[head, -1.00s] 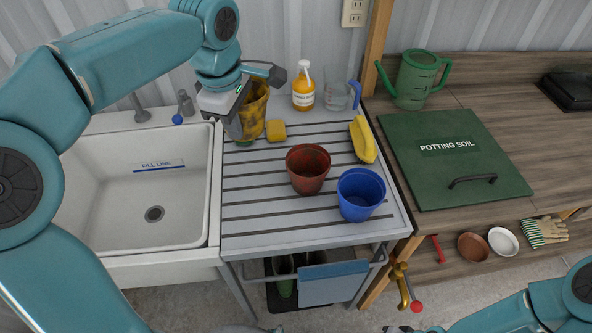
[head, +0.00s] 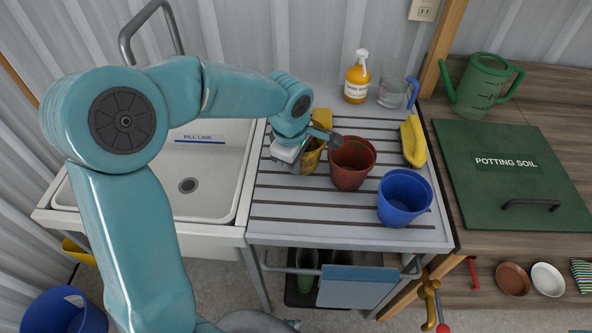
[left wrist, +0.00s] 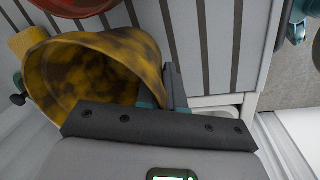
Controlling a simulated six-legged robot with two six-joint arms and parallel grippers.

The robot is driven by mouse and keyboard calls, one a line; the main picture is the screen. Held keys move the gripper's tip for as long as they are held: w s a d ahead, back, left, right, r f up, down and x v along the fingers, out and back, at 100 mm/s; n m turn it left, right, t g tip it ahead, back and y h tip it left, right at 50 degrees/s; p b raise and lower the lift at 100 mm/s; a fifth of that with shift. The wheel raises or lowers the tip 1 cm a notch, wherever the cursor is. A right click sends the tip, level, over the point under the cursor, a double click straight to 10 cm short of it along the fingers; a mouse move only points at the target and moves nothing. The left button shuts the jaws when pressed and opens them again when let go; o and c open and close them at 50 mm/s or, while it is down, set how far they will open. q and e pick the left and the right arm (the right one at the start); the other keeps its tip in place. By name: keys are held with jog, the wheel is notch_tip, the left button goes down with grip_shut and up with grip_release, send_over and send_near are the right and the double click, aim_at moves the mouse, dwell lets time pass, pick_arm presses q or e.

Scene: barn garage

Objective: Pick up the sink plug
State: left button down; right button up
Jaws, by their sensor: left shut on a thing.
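I see no sink plug for certain in either view. The white sink (head: 222,170) shows its round drain (head: 188,186), partly framed by my left arm. My left gripper (head: 308,150) is shut on a yellow mottled pot (head: 312,158) over the slatted drainboard (head: 300,212). In the left wrist view this yellow pot (left wrist: 95,62) lies tilted against the jaws, its stained inside showing. I cannot tell whether the pot touches the board. My right gripper is out of view.
A red pot (head: 352,165) stands close right of the held pot, with a blue pot (head: 404,198) beyond. A yellow sponge (head: 322,118), soap bottle (head: 357,78), clear jug (head: 392,92) and yellow gloves or cloth (head: 413,142) are behind. The front-left drainboard is clear.

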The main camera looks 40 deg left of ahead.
aim_at(297, 183)
pick_arm(q)
notch_tip(297, 183, down, 3)
jog(key=shift+s+f, duration=0.1)
jog(key=shift+f, duration=0.3)
jog(key=c, duration=1.3)
grip_release()
jog(key=shift+r, duration=0.15)
